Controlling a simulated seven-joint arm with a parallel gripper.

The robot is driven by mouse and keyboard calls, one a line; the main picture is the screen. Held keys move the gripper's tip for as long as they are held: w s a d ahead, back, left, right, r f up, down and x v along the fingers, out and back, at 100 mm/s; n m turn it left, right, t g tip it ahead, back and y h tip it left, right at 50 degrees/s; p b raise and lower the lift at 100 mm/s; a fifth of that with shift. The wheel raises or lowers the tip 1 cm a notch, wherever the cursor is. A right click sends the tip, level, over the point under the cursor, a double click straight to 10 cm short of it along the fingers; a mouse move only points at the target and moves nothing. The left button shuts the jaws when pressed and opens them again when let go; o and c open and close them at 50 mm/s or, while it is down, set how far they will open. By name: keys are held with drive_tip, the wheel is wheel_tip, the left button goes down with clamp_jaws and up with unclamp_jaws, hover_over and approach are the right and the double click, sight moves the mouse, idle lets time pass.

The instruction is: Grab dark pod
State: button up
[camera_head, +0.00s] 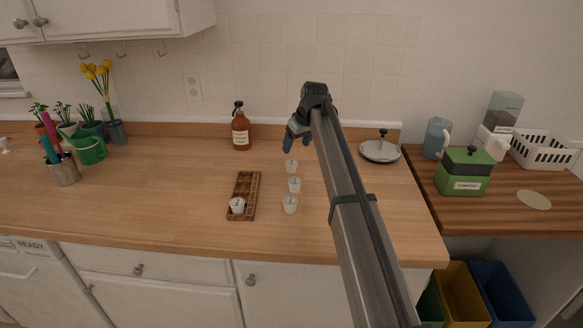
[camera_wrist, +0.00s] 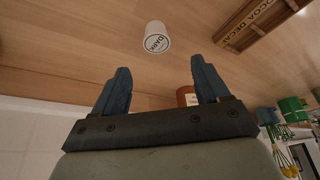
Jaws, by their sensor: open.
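A white pod with a round "DARK" label (camera_wrist: 156,38) stands on the wooden counter in the wrist view, ahead of the fingertips and between their lines. It appears to be the rearmost pod (camera_head: 291,166) of a short row in the head view. My gripper (camera_head: 296,145) is just behind and above that pod, its blue fingers pointing down. In the wrist view, my gripper (camera_wrist: 160,75) is open, with nothing between its two fingers. It is apart from the pod.
Two more white pods, the middle one (camera_head: 294,184) and the front one (camera_head: 290,204), stand nearby, labels unreadable. A wooden tray (camera_head: 247,187) to the left holds a pod (camera_head: 237,205); its side reads "COCOA DECAF". A brown bottle (camera_head: 241,132) stands behind, near the wall.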

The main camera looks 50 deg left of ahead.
sight(292, 162)
drive_tip(key=shift+w+x, duration=0.1)
drive_tip(key=shift+x, duration=2.25)
drive_tip(key=shift+w+x, duration=0.15)
drive_tip(key=shift+x, duration=2.2)
drive_tip(key=shift+d, duration=0.15)
drive_tip(key=c, duration=1.1)
